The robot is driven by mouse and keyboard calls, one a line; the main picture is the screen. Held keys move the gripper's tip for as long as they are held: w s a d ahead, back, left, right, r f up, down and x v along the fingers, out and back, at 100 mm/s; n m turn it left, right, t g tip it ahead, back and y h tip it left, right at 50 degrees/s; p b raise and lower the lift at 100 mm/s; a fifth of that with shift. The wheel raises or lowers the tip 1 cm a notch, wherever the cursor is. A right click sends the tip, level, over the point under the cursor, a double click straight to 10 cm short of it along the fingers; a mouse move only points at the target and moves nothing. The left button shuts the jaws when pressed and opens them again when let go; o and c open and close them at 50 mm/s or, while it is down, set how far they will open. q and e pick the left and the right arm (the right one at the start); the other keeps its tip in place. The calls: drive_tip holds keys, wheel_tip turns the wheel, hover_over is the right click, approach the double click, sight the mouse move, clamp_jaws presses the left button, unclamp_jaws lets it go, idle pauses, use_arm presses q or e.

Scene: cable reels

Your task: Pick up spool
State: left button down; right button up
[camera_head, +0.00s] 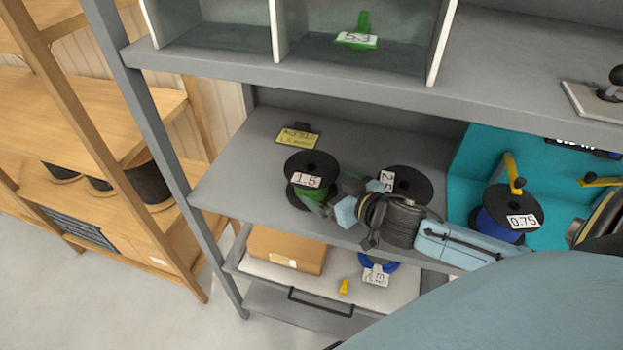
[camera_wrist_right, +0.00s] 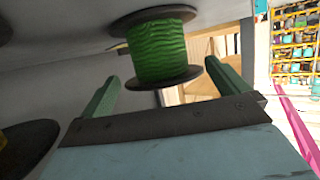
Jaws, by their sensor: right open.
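A black spool wound with green cable and labelled 1.5 (camera_head: 312,168) stands on the grey shelf in the head view. In the right wrist view the green spool (camera_wrist_right: 157,52) is straight ahead, between the two green fingers. My right gripper (camera_head: 325,200) is open at the spool's front right side, and it also shows open in the right wrist view (camera_wrist_right: 165,88). I cannot tell whether the fingers touch the spool. A second black spool (camera_head: 412,185) with a label stands just behind my right gripper, partly hidden by it. My left gripper is not in view.
A blue spool labelled 0.75 (camera_head: 497,215) stands by a teal panel (camera_head: 470,160) on the right. A yellow tag (camera_head: 298,138) lies behind the green spool. Below is a drawer with a cardboard box (camera_head: 287,250). The grey upper shelf (camera_head: 230,70) overhangs.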

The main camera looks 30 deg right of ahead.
sight(317, 180)
drive_tip(key=shift+p+x, duration=0.3)
drive_tip(key=shift+x, duration=2.35)
drive_tip(key=shift+d, duration=0.1)
drive_tip(key=shift+w+r, duration=0.1)
drive_tip(key=shift+r, duration=0.05)
drive_tip(key=c, duration=1.6)
drive_tip(key=shift+o, duration=0.2)
wheel_tip(317, 180, up, 10)
drive_tip(key=shift+r+p, duration=0.1)
drive_tip(key=shift+p, duration=0.4)
